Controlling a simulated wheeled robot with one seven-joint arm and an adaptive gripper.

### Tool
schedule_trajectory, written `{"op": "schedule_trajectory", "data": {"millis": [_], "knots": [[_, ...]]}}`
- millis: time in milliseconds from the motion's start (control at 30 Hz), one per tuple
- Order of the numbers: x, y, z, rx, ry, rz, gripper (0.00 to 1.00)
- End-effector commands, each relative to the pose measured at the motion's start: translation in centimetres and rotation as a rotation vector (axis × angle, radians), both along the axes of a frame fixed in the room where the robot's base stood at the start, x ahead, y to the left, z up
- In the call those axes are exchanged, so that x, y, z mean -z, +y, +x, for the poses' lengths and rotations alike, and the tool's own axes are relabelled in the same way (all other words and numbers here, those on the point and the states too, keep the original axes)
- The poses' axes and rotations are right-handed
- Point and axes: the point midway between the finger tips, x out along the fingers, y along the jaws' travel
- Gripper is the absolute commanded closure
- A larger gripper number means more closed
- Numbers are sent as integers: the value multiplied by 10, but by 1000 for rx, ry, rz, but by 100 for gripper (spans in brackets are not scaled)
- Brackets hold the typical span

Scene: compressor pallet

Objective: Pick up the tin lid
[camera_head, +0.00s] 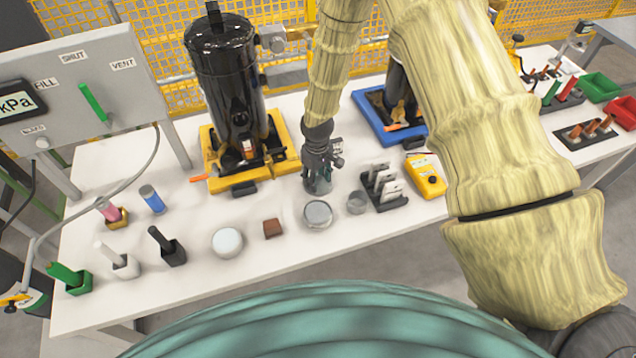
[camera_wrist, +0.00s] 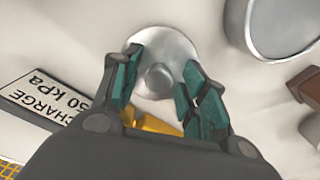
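The tin lid (camera_wrist: 160,42) is a pale round disc with a grey knob in the middle, seen from above in the wrist view. My gripper (camera_wrist: 163,68) is over it with its two teal fingers apart, one on each side of the knob. I see gaps between knob and fingers; I cannot tell how close the fingertips are to the disc. In the head view my gripper (camera_head: 318,186) points down at the white table, in front of the black vessel, and mostly hides the lid. A round grey tin (camera_head: 318,213) stands just in front of it.
The white table (camera_head: 330,255) also holds a brown block (camera_head: 272,228), a white round dish (camera_head: 227,242), a small grey cup (camera_head: 357,202) and a dark rack (camera_head: 385,188). The black vessel (camera_head: 228,75) on its yellow base stands close behind left of my gripper.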

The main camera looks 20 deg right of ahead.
Motion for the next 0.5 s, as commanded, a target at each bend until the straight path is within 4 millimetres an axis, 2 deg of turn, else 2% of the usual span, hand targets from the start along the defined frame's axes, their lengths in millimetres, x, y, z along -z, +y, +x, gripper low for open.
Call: {"op": "schedule_trajectory", "data": {"millis": [33,100,133,500], "knots": [[3,-1,-2,0,4,-1,84],[4,-1,-2,0,5,-1,96],[4,-1,-3,0,5,-1,99],[7,-1,-5,0,9,-1,100]]}}
